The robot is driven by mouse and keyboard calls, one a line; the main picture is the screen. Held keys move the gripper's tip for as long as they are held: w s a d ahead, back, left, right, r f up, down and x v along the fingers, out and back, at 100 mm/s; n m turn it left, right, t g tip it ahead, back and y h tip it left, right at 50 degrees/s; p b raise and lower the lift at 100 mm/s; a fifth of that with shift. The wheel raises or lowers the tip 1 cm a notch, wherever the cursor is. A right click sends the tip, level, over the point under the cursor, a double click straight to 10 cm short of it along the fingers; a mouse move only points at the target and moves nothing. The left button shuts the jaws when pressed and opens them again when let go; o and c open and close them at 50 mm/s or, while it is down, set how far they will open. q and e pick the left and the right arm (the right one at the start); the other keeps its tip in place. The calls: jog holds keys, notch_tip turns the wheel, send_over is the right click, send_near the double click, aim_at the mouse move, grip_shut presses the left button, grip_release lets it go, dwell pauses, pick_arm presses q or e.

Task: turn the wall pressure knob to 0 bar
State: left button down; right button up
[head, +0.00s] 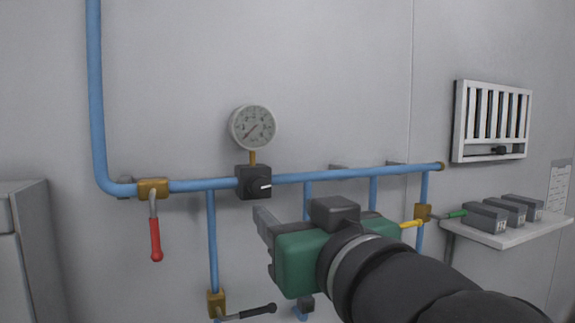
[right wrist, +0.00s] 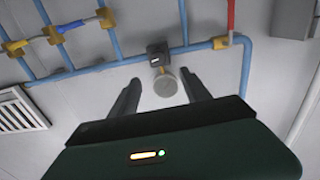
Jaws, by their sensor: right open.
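The pressure knob (head: 259,184) is a black round dial with a white mark on a dark box on the blue wall pipe. Its white mark points right in the head view. Above it, the round gauge (head: 253,127) has its needle toward the lower left; its numbers are too small to read. My right gripper (head: 264,222) is open and empty, below and slightly right of the knob, apart from it. In the right wrist view, which is turned over, the knob (right wrist: 157,55) and gauge (right wrist: 167,83) show between and beyond the fingers (right wrist: 159,77). My left gripper is not in view.
A red-handled valve (head: 155,230) hangs left of the knob. A black-handled valve (head: 245,312) is below.

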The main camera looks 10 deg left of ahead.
jog(key=w+p, duration=0.1)
jog(key=p, duration=0.3)
send_near(259, 189)
jog(key=w, duration=0.2)
jog(key=x, duration=0.2)
jog(key=p+x, duration=0.1)
jog(key=x, duration=0.5)
jog(key=shift+s+a+f+p, duration=0.2)
jog(key=shift+a+p, duration=0.2)
jog(key=shift+a, duration=0.25)
jog(key=shift+s+d+r, duration=0.15)
jog(key=shift+s+d, duration=0.15)
jog(key=shift+d, duration=0.05)
jog(key=shift+s+d, duration=0.1)
jog(key=shift+d, duration=0.15)
jog(key=shift+c, duration=0.4)
jog(key=shift+d, duration=0.15)
jog(key=shift+c, duration=1.3)
jog(key=shift+d, duration=0.1)
jog(key=c, duration=0.5)
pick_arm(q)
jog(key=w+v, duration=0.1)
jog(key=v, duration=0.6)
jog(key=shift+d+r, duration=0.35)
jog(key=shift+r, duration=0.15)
pick_arm(e)
grip_shut()
